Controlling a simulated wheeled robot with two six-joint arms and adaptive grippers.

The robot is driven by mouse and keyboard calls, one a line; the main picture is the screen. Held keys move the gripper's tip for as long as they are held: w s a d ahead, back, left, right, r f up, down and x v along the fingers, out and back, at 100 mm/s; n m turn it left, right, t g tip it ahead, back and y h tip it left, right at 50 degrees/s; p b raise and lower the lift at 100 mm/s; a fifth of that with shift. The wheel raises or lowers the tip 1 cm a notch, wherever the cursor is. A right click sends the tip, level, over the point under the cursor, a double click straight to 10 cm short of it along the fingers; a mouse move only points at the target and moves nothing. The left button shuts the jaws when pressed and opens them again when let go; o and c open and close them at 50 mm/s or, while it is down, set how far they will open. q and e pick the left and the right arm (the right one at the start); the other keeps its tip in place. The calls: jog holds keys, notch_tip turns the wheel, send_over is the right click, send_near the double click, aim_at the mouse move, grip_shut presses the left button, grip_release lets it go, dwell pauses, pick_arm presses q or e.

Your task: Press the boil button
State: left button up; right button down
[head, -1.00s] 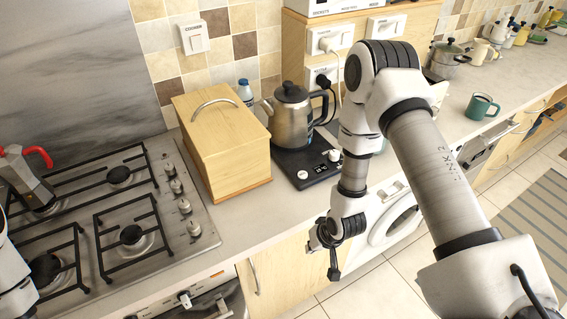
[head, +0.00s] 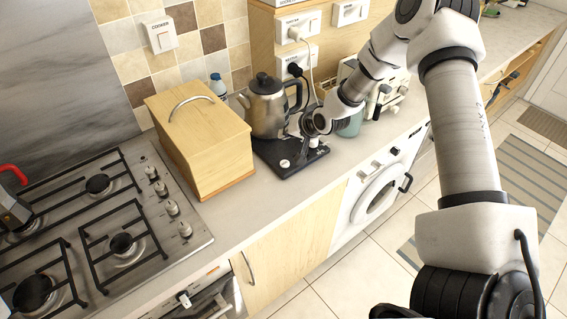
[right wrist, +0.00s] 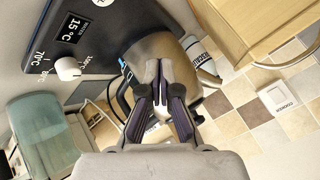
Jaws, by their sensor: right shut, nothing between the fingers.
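The metal kettle (head: 266,108) stands on its black base (head: 290,168) on the counter. The base has a round pale button (head: 285,163) at its front left and a white knob at its right, partly behind my gripper. In the right wrist view the base (right wrist: 130,22) shows a 15 °C display (right wrist: 71,27), the temperature knob (right wrist: 68,68) and part of a round button (right wrist: 102,2) at the top edge. My right gripper (head: 312,132) is shut and empty, close above the base's right side beside the kettle; its fingers (right wrist: 161,72) point toward the kettle. Contact cannot be told. My left gripper is out of view.
A wooden bread box (head: 200,140) stands left of the kettle, with a gas hob (head: 125,225) beyond it. A teal mug (head: 350,125) and a toaster (head: 385,95) stand right of my gripper. A cord runs from sockets behind the kettle. The counter's front strip is clear.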

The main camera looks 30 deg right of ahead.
aim_at(286, 164)
jog(key=shift+s+d, duration=0.15)
jog(key=shift+d, duration=0.1)
notch_tip(286, 164, down, 8)
jog(key=b, duration=0.5)
jog(key=shift+b, duration=0.4)
jog(key=shift+a+f+b, duration=0.1)
jog(key=shift+f+b, duration=0.3)
jog(key=shift+f, duration=0.05)
jog(key=shift+f, duration=0.15)
dwell(0.4)
jog(key=shift+f+b, duration=0.3)
jog(key=shift+b, duration=0.15)
jog(key=shift+f+b, duration=0.35)
jog(key=shift+b, duration=0.05)
dwell(0.4)
jog(key=shift+r+p, duration=0.5)
jog(key=shift+r, duration=0.3)
